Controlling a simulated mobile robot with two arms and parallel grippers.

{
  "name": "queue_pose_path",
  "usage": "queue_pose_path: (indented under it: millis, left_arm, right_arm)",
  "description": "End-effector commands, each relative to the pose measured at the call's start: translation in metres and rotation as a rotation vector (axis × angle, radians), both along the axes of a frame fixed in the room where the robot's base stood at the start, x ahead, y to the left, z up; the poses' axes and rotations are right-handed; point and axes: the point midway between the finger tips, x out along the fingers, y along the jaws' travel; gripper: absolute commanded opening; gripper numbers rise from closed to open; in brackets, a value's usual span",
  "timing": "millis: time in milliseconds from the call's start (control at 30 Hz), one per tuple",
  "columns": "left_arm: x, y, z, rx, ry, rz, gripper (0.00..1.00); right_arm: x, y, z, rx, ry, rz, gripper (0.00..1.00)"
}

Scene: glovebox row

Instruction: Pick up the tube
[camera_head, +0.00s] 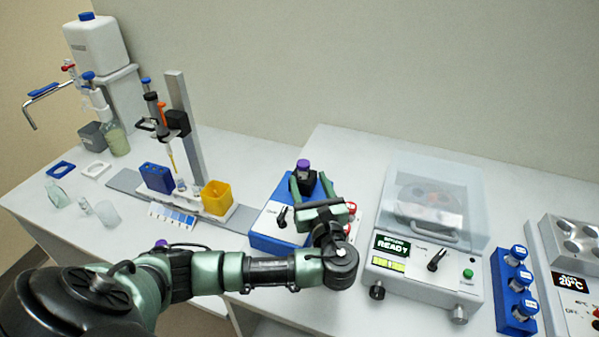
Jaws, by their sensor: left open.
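A tube with a purple cap (303,165) stands upright in the black holder on top of a blue mixer (270,235). Its body below the cap is mostly hidden. My left gripper (311,184) reaches over the mixer from the front, with its green fingers apart on either side of the black holder, just below the cap. It is open; I cannot tell whether a finger touches the tube. My right gripper is not in view.
A clear-lidded centrifuge (455,285) reading READY stands right of the mixer. A blue rack (512,270) of capped tubes and a heating block (575,270) are farther right. A pipette stand (185,120) and yellow box (216,197) are left. A purple item (161,243) shows behind my arm.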

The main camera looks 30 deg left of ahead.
Motion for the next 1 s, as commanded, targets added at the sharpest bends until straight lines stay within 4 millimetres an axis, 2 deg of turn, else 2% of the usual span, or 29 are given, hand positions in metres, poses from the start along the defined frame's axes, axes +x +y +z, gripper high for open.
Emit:
queue_pose_path:
  millis: [200, 300, 500, 667, 800, 833, 1000]
  left_arm:
    - [0.017, 0.019, 0.004, 0.001, 0.000, 0.002, 0.56]
    - [0.026, 0.029, 0.004, 0.000, 0.000, 0.004, 0.56]
    - [0.045, 0.049, 0.002, -0.001, 0.000, 0.001, 0.56]
    - [0.050, 0.054, 0.000, -0.004, 0.001, 0.000, 0.56]
    - [0.050, 0.054, 0.000, -0.004, 0.001, 0.000, 0.56]
    - [0.050, 0.054, 0.000, -0.004, 0.001, -0.001, 0.53]
    - [0.050, 0.053, 0.000, -0.005, 0.001, -0.001, 0.06]
  right_arm:
    - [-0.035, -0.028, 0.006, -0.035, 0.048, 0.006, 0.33]
    - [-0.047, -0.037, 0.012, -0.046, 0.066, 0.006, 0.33]
    - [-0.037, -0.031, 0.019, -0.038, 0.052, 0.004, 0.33]
    - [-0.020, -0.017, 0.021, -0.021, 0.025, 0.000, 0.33]
    - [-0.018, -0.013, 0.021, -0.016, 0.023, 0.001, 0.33]
    - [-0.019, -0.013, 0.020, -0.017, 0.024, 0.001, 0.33]
    - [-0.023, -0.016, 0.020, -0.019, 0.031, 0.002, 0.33]
